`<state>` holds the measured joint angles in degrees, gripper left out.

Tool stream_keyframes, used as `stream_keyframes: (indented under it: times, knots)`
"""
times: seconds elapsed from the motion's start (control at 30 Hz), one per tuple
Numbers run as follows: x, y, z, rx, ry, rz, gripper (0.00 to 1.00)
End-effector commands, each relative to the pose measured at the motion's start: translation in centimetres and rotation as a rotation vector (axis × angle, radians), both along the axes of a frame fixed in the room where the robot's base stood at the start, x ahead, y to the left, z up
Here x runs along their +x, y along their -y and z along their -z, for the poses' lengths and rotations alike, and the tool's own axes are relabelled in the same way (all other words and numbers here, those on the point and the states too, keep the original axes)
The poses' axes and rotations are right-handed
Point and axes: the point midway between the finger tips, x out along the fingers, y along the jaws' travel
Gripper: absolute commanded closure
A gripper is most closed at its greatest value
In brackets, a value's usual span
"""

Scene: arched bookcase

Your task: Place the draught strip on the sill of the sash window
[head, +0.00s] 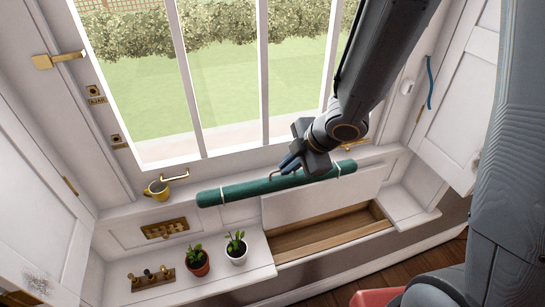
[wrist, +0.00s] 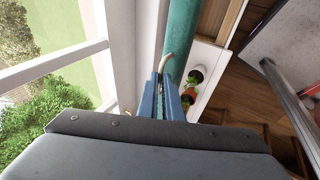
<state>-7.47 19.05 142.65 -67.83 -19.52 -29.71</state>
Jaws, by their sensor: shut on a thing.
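The draught strip (head: 240,190) is a long green roll with pale ties near its ends and a small loop handle at its middle. It lies lengthwise along the sill (head: 118,213) of the sash window (head: 230,75), slightly tilted in the head view. I cannot tell whether it touches the sill or hangs just above it. My gripper (head: 291,166) is above the strip's middle, shut on the loop handle. In the wrist view, the blue fingers (wrist: 172,98) close at the pale loop beside the green roll (wrist: 183,35). The sill behind the strip is partly hidden.
Below, a red pot (head: 199,267) and a white pot (head: 237,255) stand on the seat, left of an open compartment (head: 325,238). White panelled doors flank both sides.

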Motion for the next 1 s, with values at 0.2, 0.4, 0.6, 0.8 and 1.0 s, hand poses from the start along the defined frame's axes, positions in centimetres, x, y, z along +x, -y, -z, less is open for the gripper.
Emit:
stream_keyframes:
  times: [0.2,0.4,0.6,0.8,1.0]
  knots:
    - [3.3,-1.0,-0.3,0.0,-0.001,-0.002,1.0]
    - [7.2,-2.1,-0.3,0.001,0.0,0.0,1.0]
    - [10.5,-3.1,-0.3,0.0,0.001,-0.002,1.0]
    - [12.1,-3.5,1.4,0.001,-0.004,0.001,1.0]
    - [12.1,-3.5,3.0,0.002,-0.002,0.0,1.0]
